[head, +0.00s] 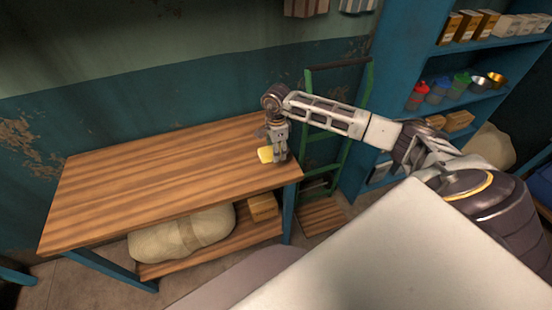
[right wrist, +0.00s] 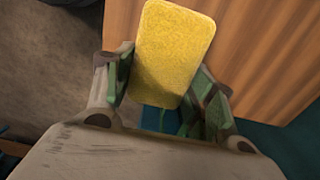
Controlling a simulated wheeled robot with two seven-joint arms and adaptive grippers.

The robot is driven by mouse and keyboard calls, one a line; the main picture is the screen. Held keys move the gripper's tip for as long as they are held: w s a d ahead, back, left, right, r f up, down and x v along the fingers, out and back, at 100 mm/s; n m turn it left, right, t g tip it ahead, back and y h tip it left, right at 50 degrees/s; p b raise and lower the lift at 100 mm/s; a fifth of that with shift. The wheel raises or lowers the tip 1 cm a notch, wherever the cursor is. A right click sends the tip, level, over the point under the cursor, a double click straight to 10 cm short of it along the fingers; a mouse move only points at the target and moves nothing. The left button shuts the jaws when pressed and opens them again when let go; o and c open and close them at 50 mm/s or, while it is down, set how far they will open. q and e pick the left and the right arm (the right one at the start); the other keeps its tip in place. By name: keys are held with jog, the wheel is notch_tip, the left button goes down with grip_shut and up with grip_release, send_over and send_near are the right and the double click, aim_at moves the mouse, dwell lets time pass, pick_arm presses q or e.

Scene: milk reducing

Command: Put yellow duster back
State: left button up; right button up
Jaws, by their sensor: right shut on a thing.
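The yellow duster (head: 265,155) is a small yellow block at the right end of the wooden table (head: 150,180) in the head view. My right gripper (head: 279,157) reaches down over that end of the table and is shut on the duster. In the right wrist view the duster (right wrist: 175,50) sits between the two fingers of my gripper (right wrist: 165,95), with most of it sticking out past them. I cannot tell whether the duster touches the tabletop. My left gripper is not in view.
The tabletop is otherwise bare. A sack (head: 182,235) and a box (head: 263,207) lie on the table's lower shelf. A green hand truck (head: 310,150) stands behind the table's right end. A blue shelf unit (head: 400,60) with boxes, cups and bowls stands at the right.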

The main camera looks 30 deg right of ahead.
aim_at(276, 164)
jog(key=shift+f, duration=0.85)
jog(key=shift+f, duration=0.1)
jog(key=shift+f+p, duration=0.45)
jog(key=shift+f, duration=1.3)
jog(key=o, duration=0.9)
jog(key=shift+f, duration=0.1)
jog(key=shift+r+b, duration=1.2)
jog(key=shift+r, duration=4.9)
